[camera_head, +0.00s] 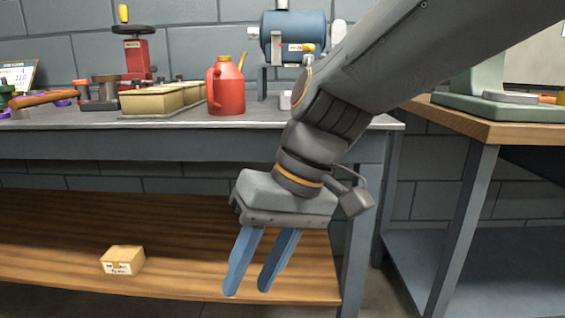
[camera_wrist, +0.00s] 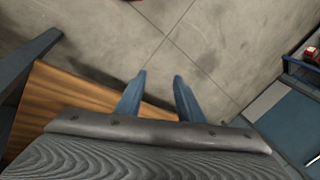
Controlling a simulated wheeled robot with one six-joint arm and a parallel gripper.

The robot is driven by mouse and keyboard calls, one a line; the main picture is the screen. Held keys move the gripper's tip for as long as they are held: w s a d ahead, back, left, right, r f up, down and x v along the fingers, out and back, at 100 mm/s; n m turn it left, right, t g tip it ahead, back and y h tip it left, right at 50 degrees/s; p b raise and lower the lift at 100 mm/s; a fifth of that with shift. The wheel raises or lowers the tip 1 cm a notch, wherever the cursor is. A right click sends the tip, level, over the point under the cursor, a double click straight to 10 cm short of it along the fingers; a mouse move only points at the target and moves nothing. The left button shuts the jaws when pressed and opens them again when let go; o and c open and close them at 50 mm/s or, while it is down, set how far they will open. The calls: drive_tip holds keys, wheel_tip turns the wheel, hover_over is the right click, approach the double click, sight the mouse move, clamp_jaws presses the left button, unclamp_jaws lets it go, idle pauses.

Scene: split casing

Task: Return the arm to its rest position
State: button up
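My gripper (camera_head: 250,289) hangs from my grey arm in front of the workbench, pointing down, with its two blue fingers apart and nothing between them. In the wrist view my gripper (camera_wrist: 160,78) also shows two separated fingertips over the grey floor (camera_wrist: 205,40). The arm reaches in from the upper right of the head view and hides part of the bench.
The metal bench (camera_head: 150,133) carries a red oil can (camera_head: 226,90), cream bins (camera_head: 148,103), a red press (camera_head: 137,55) and a blue grinder (camera_head: 295,38). A small box (camera_head: 123,260) lies on the wooden lower shelf (camera_head: 55,235). A wood-topped table (camera_head: 480,127) stands right.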

drive_tip(key=s+d+f+h, duration=0.2)
drive_tip(key=s+d+f, duration=0.1)
drive_tip(key=s+f, duration=0.3)
drive_tip(key=d+r+m+h+p, duration=0.1)
drive_tip(key=d+r+m+p, duration=0.2)
drive_tip(key=d+r+p, duration=0.7)
drive_tip(key=w+d+r+m+h+p, duration=0.1)
drive_tip(key=d+r+p, duration=0.9)
drive_tip(key=p, duration=1.5)
wheel_tip(320, 180, up, 5)
drive_tip(key=shift+d+r+m+t+h+p, duration=0.1)
drive_tip(key=shift+d+m+t+h+p, duration=0.2)
drive_tip(key=shift+m, duration=0.6)
drive_tip(key=shift+a, duration=0.1)
